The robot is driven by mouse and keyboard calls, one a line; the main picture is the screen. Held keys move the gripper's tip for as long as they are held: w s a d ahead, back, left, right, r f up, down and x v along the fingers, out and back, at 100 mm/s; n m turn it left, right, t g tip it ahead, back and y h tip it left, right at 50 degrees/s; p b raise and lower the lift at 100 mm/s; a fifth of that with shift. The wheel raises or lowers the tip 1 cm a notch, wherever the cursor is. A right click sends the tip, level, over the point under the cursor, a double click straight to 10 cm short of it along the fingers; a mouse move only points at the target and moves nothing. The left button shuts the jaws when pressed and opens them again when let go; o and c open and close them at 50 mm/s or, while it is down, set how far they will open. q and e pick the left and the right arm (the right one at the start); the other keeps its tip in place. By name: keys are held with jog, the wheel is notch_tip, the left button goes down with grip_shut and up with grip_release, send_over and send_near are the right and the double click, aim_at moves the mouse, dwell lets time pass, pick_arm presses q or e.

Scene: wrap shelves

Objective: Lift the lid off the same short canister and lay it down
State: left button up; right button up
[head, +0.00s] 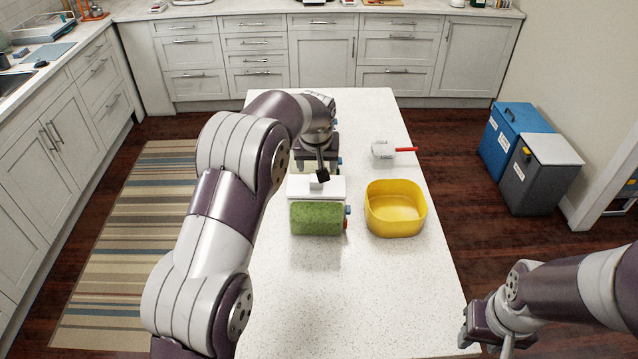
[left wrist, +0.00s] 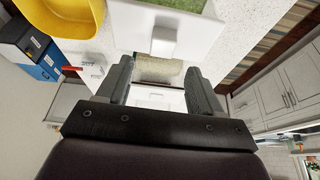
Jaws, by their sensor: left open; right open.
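A green-fronted block (head: 317,219) stands mid-counter, and its green side also shows in the left wrist view (left wrist: 181,5). A flat white lid-like piece (head: 298,187) lies on top of it; in the left wrist view this white piece (left wrist: 130,22) has a raised white block like a handle. My left gripper (head: 321,175) is above and behind it. Its open fingers (left wrist: 160,88) stand either side of a beige-green textured piece (left wrist: 158,70), apart from it. I cannot tell which of these is the short canister. My right gripper (head: 487,338) is open and empty at the lower right.
A yellow tub (head: 395,226) stands right of the block. A white scoop-like thing with a red handle (head: 405,149) lies behind the tub. The front of the counter (head: 350,295) is clear. Blue and grey bins (head: 540,175) stand on the floor.

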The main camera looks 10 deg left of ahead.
aim_at(316, 179)
pick_arm(q)
jog(key=p+x, duration=0.1)
jog(key=x, duration=0.1)
jog(key=s+p+x, duration=0.1)
jog(key=x, duration=0.1)
jog(key=shift+w+f+p, duration=0.15)
jog(key=shift+f+p, duration=0.25)
jog(key=shift+f, duration=0.05)
jog(key=shift+w+a+f, duration=0.1)
jog(key=shift+w+f, duration=0.1)
jog(key=shift+f, duration=0.1)
jog(key=c, duration=1.2)
jog(key=shift+r, duration=0.15)
jog(key=shift+r+b, duration=0.25)
jog(key=shift+b, duration=0.2)
jog(key=r+b, duration=0.1)
jog(key=r, duration=0.1)
jog(key=d+r+b, duration=0.1)
jog(key=shift+s+d+r, duration=0.15)
jog(key=shift+d+r, duration=0.05)
jog(key=shift+r, duration=0.2)
jog(key=shift+s+d+r+p, duration=0.3)
jog(key=shift+s+d+r, duration=0.15)
jog(key=shift+d+r, duration=1.2)
jog(key=shift+s+d+r+p, duration=0.35)
jog(key=shift+s+d+r, duration=0.15)
jog(key=shift+d+r, duration=1.2)
jog(key=shift+s+d+r+p, duration=0.3)
jog(key=shift+s+d+r, duration=0.15)
jog(key=shift+d+r, duration=1.2)
